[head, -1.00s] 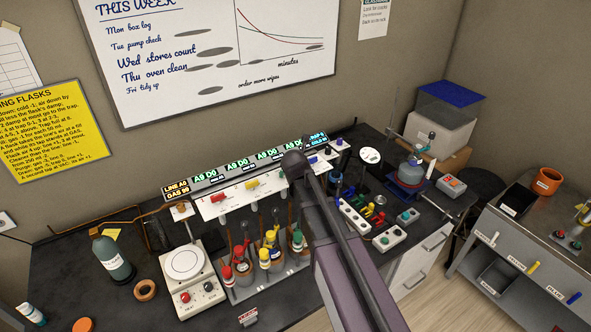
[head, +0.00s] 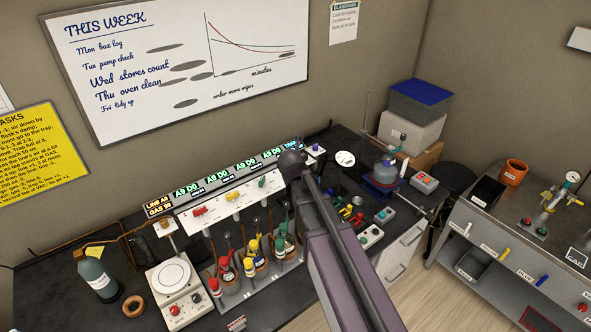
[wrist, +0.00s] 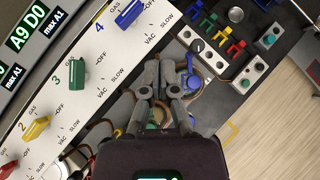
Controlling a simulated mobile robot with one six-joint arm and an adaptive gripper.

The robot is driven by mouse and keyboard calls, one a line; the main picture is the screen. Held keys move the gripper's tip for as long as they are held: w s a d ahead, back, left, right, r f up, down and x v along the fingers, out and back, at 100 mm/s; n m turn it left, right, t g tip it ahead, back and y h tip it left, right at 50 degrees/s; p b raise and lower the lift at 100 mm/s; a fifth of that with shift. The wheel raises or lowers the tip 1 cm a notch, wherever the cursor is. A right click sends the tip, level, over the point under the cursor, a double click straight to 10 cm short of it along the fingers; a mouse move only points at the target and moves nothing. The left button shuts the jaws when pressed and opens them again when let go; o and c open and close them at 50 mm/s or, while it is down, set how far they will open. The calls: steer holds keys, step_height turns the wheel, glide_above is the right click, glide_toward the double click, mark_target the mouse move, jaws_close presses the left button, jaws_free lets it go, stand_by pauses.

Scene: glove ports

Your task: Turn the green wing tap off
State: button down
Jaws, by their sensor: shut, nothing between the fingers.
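The green wing tap (wrist: 79,75) is on the white sloping panel beside the number 3 in the wrist view. Its wing lies nearly upright in that picture, with OFF, SLOW and VAC printed to its right; I cannot tell which mark it points to. In the head view the green wing tap (head: 262,182) shows small, left of my arm. My gripper (wrist: 161,66) is shut and empty in the wrist view, to the right of the green tap and apart from it. In the head view my gripper (head: 291,160) appears at the panel's right part, its fingers hard to make out.
A blue tap (wrist: 129,14) is above right of the green one and a yellow tap (wrist: 37,128) below left, both close on the panel (head: 232,204). Flasks with coloured caps (head: 252,262) stand below it. A switch strip (head: 370,237) lies right of my arm.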

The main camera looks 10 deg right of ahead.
steer(key=shift+f, duration=0.1)
steer(key=s+d+f+m+g+b, duration=0.1)
steer(key=s+f+m+b, duration=0.1)
steer(key=m, duration=0.3)
steer(key=s+d+f+m+g+b, duration=0.1)
steer(key=s+f+m+b, duration=0.1)
steer(key=s+f+m, duration=0.2)
steer(key=s+d+f+m+g+b, duration=0.2)
steer(key=s+f+m+b, duration=0.1)
steer(key=m, duration=0.3)
steer(key=shift+s+d+f, duration=0.1)
steer(key=shift+s+f, duration=0.45)
steer(key=shift+f, duration=0.25)
steer(key=s+d+f+m+g+y+b, duration=0.1)
steer(key=s+f+m+b, duration=0.3)
steer(key=m, duration=0.5)
steer(key=s+f+m+g+y+b, duration=0.1)
steer(key=s+f+m+g+b, duration=0.2)
steer(key=s+m, duration=0.6)
step_height(320, 180, down, 3)
steer(key=shift+s+d+r+g+b, duration=0.2)
steer(key=shift+d+g+b, duration=0.15)
steer(key=shift+b, duration=0.15)
steer(key=shift+s, duration=0.1)
